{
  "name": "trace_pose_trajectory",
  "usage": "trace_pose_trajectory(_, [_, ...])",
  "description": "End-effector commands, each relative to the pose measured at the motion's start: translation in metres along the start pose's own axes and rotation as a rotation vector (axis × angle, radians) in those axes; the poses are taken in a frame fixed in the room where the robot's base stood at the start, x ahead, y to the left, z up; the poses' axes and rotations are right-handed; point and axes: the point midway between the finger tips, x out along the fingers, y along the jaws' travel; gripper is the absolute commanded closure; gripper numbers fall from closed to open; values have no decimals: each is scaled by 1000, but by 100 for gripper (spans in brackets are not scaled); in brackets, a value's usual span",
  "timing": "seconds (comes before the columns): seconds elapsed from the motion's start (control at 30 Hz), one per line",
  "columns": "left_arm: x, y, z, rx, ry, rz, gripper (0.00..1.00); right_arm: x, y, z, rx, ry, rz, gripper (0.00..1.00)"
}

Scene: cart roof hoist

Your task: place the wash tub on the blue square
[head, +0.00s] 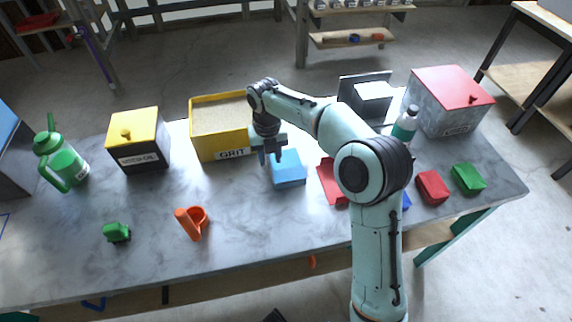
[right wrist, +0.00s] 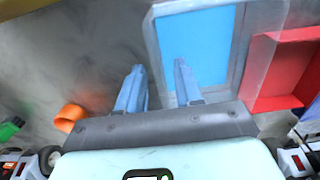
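A light-blue square-topped thing (head: 287,170) sits on the marbled table behind the middle. In the right wrist view its blue face (right wrist: 205,45) has a pale grey rim. I cannot tell whether it is the wash tub or the blue square, and I make out no other clear candidate for either. My right gripper (head: 270,157) is at its left side, open and empty. In the right wrist view the gripper (right wrist: 158,68) has its fingers apart, one on each side of the left rim in the picture. Contact cannot be told. My left gripper is not in view.
A red tray (head: 328,182) lies close right of the blue thing. A yellow grit bin (head: 205,145) stands behind it, and a yellow-lidded box (head: 140,155) farther left. The front middle is clear.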

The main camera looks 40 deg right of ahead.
Motion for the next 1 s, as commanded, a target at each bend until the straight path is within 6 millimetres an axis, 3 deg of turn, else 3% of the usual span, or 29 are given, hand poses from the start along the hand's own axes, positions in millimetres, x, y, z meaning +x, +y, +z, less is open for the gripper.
trace_pose_trajectory(0.1, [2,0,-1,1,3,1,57,10,0,0,0,-1,0,65])
trace_pose_trajectory(0.33, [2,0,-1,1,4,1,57,10,0,0,0,-1,0,65])
trace_pose_trajectory(0.47, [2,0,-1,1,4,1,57,10,0,0,0,-1,0,100])
trace_pose_trajectory(0.83, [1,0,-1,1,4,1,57,8,0,0,0,-4,1,100])
trace_pose_trajectory(1.0, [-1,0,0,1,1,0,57,-3,0,1,0,-5,1,100])
